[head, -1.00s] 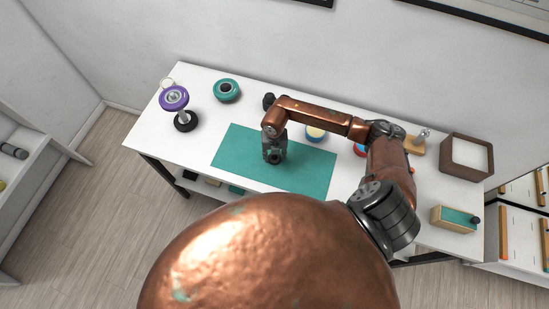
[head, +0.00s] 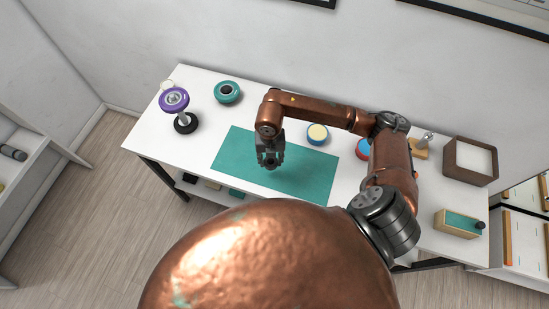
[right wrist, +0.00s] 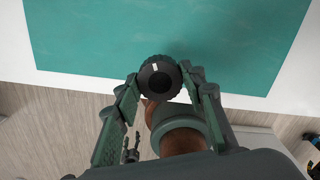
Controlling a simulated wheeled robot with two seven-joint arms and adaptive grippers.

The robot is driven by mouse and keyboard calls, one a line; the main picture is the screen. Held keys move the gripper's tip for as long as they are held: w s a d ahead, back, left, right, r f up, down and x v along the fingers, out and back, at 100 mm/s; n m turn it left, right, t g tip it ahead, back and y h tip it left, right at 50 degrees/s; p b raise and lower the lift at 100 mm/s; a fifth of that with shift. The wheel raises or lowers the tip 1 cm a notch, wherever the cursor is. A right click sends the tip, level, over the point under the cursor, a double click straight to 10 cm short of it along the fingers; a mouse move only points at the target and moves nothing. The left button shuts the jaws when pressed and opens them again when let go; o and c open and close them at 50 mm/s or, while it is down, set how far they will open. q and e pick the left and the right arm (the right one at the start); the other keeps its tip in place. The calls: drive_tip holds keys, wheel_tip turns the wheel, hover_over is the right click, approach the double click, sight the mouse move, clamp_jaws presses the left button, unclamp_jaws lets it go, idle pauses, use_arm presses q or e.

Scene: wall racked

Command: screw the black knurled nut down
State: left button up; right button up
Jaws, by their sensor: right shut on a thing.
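The black knurled nut (right wrist: 160,77) shows in the right wrist view as a round dark knob with a ribbed rim and a white mark on top. My right gripper (right wrist: 161,80) is shut on it, with one finger on each side. In the head view my right gripper (head: 270,161) points down over the teal mat (head: 308,180). The nut is small and dark between the fingers there. I cannot tell its height above the mat, and no thread shows beneath it. My left gripper cannot be made out in the head view.
A teal ring (head: 227,92) and a blue-and-yellow round piece (head: 317,134) lie behind the mat. A brown tray (head: 471,160) and a teal-topped box (head: 457,223) stand at the right.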

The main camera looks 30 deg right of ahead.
use_arm(q)
drive_tip(key=shift+s+f+b, duration=0.1)
drive_tip(key=shift+f+b, duration=0.45)
drive_tip(key=shift+f, duration=0.15)
use_arm(e)
drive_tip(key=s+a+r, duration=0.3)
drive_tip(key=s+a, duration=0.2)
drive_tip(key=a, duration=0.1)
drive_tip(key=shift+s+a+r, duration=0.2)
drive_tip(key=shift+a+r, duration=0.05)
use_arm(q)
drive_tip(key=shift+c, duration=0.3)
